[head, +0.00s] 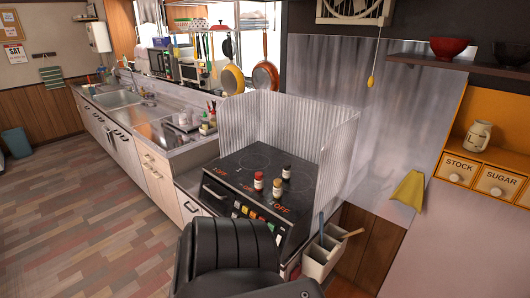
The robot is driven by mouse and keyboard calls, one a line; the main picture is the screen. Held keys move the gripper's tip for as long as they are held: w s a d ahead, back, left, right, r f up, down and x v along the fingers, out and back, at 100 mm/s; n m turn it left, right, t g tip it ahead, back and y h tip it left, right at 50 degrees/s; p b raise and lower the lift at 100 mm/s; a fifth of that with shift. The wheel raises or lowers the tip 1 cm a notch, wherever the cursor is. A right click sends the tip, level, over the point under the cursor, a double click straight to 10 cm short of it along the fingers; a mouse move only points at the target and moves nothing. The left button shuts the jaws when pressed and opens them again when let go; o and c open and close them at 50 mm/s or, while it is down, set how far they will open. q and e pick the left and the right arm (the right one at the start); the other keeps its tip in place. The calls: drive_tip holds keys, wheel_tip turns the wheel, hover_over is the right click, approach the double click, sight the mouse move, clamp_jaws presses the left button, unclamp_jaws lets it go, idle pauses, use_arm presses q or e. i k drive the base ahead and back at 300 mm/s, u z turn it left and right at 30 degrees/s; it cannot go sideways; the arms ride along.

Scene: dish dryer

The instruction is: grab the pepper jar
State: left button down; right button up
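Three small jars stand upright on the black stove top (241,168). One jar with a red cap (259,181) is at the left. One jar with a dark cap (286,172) is farther back on the right. One jar with a dark reddish cap (277,188) is nearest the front. Their labels are too small to read, so I cannot tell which is the pepper jar. Neither of my grippers can be made out in the head view. A large black form at the bottom centre hides part of the stove's front and the floor.
A corrugated metal guard (288,122) closes the stove's back and right side. A white holder with utensils (322,257) hangs at the stove's right. The sink counter (150,120) runs left. Pans (265,75) hang above. The floor at left is clear.

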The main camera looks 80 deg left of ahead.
sight(287, 170)
drive_tip(key=u, duration=2.1)
drive_tip(key=k, duration=0.4)
drive_tip(key=z, duration=1.35)
drive_tip(key=i, duration=0.95)
drive_tip(key=u, duration=0.95)
drive_tip(key=i, duration=0.9)
drive_tip(key=u, duration=0.9)
